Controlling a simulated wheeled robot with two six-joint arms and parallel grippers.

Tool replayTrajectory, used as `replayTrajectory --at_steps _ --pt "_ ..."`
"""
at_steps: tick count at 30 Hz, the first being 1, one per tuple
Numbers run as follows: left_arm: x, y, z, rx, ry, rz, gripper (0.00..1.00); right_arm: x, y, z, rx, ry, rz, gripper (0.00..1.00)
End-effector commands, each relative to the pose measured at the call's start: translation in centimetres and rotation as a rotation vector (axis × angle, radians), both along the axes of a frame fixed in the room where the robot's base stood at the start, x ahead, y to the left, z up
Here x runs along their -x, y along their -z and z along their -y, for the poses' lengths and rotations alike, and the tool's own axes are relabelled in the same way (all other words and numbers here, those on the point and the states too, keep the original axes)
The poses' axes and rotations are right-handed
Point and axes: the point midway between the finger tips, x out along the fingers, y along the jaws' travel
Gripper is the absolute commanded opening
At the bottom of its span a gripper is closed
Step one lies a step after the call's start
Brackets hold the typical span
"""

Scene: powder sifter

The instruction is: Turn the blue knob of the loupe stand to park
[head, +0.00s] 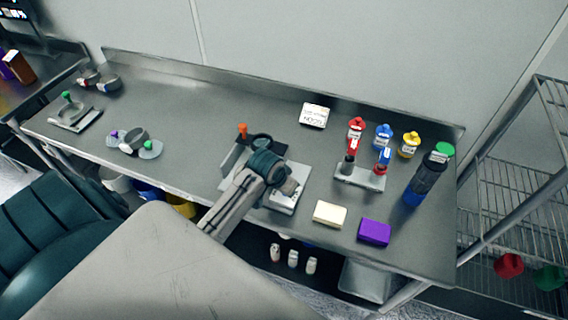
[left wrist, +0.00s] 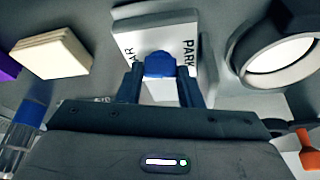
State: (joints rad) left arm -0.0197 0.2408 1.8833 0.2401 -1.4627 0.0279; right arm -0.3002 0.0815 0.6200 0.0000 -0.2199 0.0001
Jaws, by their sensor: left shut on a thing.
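The blue knob (left wrist: 160,66) shows in the left wrist view in front of a white label plate (left wrist: 150,28). The word PARK is readable on the plate to the right of the knob. Lettering on the left is partly covered. My left gripper (left wrist: 160,92) is shut on the blue knob, one finger on each side. In the head view my left gripper (head: 287,186) is over the light base (head: 287,203) of the loupe stand, and the knob is hidden there. A dark loupe ring (head: 261,142) also shows in the left wrist view (left wrist: 275,55). My right gripper is not in view.
An orange-topped lever (head: 242,131) is near the ring. A cream block (head: 330,213) and a purple block (head: 374,232) lie to the right. Red, blue and yellow bottles (head: 410,146) and a dark cylinder (head: 427,178) stand farther right.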

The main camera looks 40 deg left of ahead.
Motion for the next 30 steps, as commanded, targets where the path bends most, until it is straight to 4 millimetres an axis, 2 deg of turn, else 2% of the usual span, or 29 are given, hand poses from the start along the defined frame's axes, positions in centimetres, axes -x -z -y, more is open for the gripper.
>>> replayTrajectory --at_steps 12,30 --pt "-0.17 -0.16 0.16 0.0 -0.239 0.005 0.1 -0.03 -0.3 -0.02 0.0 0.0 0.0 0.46" --pt "-0.18 -0.17 0.14 -0.001 -0.294 0.006 0.1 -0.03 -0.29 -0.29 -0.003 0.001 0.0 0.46"
